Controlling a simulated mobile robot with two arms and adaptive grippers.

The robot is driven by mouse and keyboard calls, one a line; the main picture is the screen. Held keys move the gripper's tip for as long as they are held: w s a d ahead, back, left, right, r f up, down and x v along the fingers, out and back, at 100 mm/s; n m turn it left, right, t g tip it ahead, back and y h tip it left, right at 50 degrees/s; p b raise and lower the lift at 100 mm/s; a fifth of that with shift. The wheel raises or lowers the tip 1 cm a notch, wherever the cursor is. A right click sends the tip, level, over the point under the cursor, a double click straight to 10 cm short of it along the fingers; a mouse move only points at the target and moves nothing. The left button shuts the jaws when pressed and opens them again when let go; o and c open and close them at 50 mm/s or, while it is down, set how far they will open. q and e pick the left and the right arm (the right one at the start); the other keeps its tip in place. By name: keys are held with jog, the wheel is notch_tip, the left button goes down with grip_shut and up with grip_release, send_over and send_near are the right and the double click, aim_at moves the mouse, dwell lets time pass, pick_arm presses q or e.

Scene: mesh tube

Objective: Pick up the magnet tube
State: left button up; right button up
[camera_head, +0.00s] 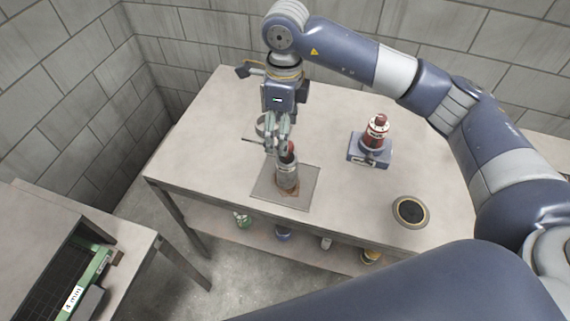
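A grey tube (287,176) with a dark red top stands on a square grey plate (265,189) on the table. A red tube-shaped object (375,134) with a light band stands on a blue-grey base (369,154) further right. I cannot tell for sure which one is the magnet tube. My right gripper (276,143) points down, its fingers at the top of the grey tube and partly overlapping it. Whether the fingers touch or close on the tube is not clear. My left gripper is not in view.
The beige table (335,208) has free room between the two objects. A round dark disc with a tan rim (410,212) lies near its front edge. Several small items sit on the shelf below. A second table (40,232) with a green-framed unit (88,268) stands at left. Block walls close the back.

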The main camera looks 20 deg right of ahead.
jog(key=shift+w+d+f, duration=0.1)
jog(key=shift+d+f, duration=0.1)
jog(key=shift+d, duration=0.25)
jog(key=p, duration=0.2)
send_over(287, 157)
jog(key=f, duration=0.4)
jog(key=shift+w+f, duration=0.2)
jog(key=shift+w, duration=0.05)
notch_tip(287, 157, down, 5)
jog(key=shift+d+r+p, duration=0.1)
jog(key=shift+r+p, duration=0.1)
jog(key=shift+p, duration=0.8)
jog(key=shift+f, duration=0.55)
grip_shut()
